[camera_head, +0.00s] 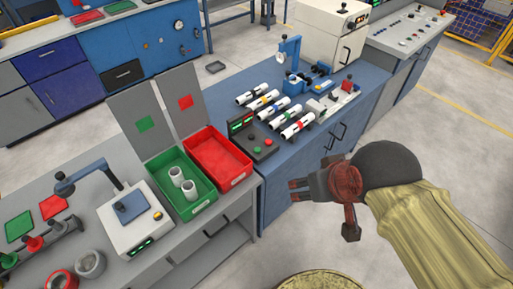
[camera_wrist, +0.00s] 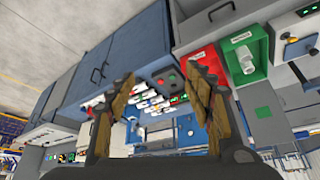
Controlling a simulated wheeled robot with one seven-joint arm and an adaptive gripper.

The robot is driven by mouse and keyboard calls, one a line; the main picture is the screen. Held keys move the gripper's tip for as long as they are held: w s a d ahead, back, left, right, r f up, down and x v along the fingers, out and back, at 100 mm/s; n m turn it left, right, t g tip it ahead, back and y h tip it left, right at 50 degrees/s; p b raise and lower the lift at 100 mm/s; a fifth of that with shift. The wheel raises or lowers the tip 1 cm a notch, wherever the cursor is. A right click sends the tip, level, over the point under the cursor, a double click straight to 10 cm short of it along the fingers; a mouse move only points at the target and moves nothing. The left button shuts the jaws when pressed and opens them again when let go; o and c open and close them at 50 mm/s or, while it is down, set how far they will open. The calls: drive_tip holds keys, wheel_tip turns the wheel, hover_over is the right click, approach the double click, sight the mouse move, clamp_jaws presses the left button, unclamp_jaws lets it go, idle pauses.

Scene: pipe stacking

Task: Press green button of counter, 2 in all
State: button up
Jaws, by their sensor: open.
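The counter (camera_head: 262,153) is a dark box with a green-lit display and small coloured buttons, including green and red ones. It stands on the blue bench, right of the red bin. It also shows in the wrist view (camera_wrist: 168,79), between my fingers and some distance beyond them. My gripper (camera_head: 297,190) is open and empty. It hangs in the air in front of the blue bench, to the right of and nearer than the counter, touching nothing.
A red bin (camera_head: 222,158) and a green bin (camera_head: 200,197) with two pale pipe pieces stand left of the counter. Several white pipes with coloured bands (camera_head: 272,107) lie right of it. A white device (camera_head: 135,219) stands on the grey table (camera_head: 215,222).

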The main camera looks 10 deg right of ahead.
drive_tip(key=shift+c, duration=0.8)
